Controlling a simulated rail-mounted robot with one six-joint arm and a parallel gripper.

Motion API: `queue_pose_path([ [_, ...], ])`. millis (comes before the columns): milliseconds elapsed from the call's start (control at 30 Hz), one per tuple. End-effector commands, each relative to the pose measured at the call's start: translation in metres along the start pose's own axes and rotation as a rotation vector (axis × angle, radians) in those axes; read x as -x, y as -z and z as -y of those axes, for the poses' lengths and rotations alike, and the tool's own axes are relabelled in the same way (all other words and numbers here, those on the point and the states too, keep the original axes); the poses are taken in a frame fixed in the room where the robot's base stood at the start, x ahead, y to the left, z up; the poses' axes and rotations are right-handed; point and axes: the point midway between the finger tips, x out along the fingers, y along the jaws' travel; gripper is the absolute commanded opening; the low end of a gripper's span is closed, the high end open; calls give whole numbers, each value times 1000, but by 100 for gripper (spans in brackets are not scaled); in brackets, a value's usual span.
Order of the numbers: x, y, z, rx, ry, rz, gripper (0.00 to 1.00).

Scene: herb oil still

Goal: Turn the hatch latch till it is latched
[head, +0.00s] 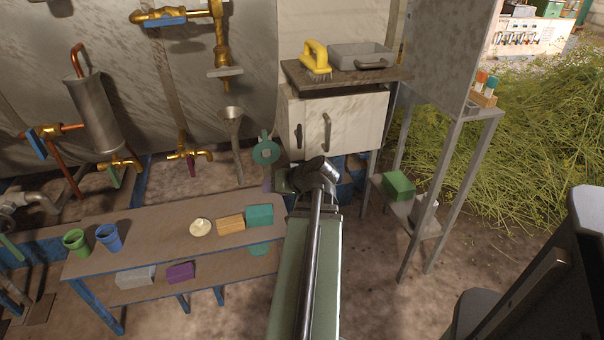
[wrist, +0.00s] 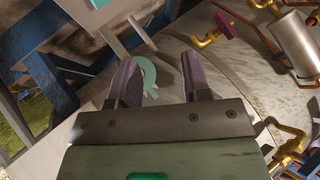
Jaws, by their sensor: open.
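The pale hatch door (head: 345,112) of a box under a shelf looks closed in the head view. My gripper (wrist: 160,70) is open and empty in the wrist view. In the head view its fingers are mostly hidden behind my arm, below and left of the door.
A bench (head: 150,236) at left holds green and blue cups (head: 109,238), a round pale item and two blocks. A brush (head: 316,62) and grey tray (head: 360,55) sit on the shelf above the door. A metal stand (head: 447,150) is at right. Brass pipes line the wall.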

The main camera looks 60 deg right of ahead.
Motion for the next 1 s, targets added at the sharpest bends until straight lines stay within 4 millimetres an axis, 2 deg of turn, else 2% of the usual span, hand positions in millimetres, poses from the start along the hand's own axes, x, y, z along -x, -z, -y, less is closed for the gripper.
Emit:
queue_pose_path([
  [33,-2,-5,-40,15,-2,-120,44],
  [100,19,11,-76,74,-18,-327,44],
  [167,41,30,-93,144,-49,-489,44],
  [233,61,57,-90,233,-85,-631,44],
  [300,73,73,-89,311,-134,-728,44],
  [400,82,82,-92,403,-211,-791,44],
  [567,82,83,-94,481,-259,-787,44],
  [767,68,98,-95,482,-254,-784,44],
  [1000,29,140,-98,481,-253,-784,44],
])
